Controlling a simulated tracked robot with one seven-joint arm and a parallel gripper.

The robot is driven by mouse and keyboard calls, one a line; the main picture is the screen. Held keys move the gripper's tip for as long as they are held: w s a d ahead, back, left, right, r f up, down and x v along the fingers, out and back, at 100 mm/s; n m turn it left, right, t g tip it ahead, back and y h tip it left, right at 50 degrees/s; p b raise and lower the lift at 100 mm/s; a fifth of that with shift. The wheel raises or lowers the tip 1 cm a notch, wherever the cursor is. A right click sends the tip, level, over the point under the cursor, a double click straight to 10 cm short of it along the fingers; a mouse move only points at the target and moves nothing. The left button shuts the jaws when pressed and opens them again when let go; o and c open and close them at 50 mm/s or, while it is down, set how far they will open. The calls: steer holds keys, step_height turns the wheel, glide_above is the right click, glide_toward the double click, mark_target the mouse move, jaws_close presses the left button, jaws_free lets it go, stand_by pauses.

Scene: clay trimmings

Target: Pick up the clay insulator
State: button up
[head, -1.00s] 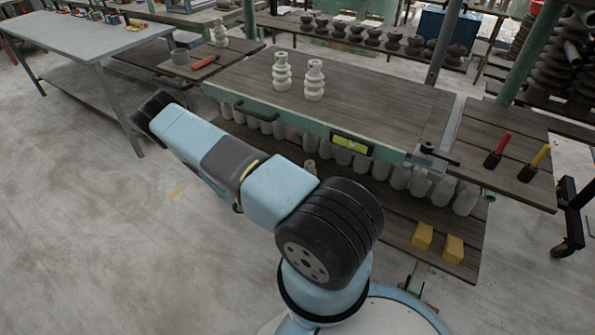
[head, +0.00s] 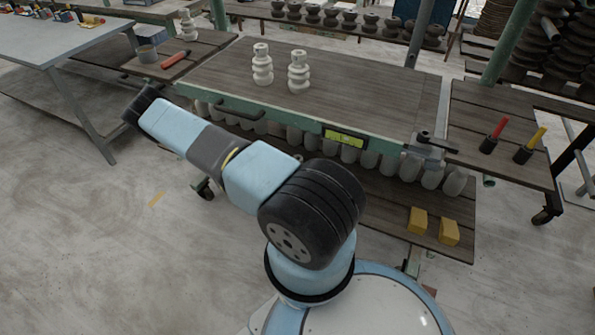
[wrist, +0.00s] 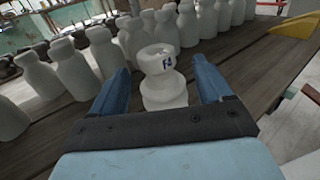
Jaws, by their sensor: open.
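A gap shows between the insulator and each finger. Its lowest part is close to the dark palm bar. In the head view my gripper is hidden. Two similar white ribbed insulators stand on the upper tabletop, a left one (head: 262,66) and a right one (head: 298,72).
Several pale bottle-shaped pieces (wrist: 75,68) stand in a row on the dark plank shelf (wrist: 245,70), close behind and left of the gripper. Yellow blocks (head: 417,220) lie at the shelf's right end. The green-edged worktable (head: 380,85) is above the shelf.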

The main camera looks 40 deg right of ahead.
mark_target(301, 159)
steer(key=shift+s+d, duration=0.15)
steer(key=shift+d, duration=0.9)
steer(key=shift+s+d, duration=0.2)
steer(key=shift+d, duration=0.8)
steer(key=shift+s+d, duration=0.15)
steer(key=shift+d, duration=0.9)
jaws_close()
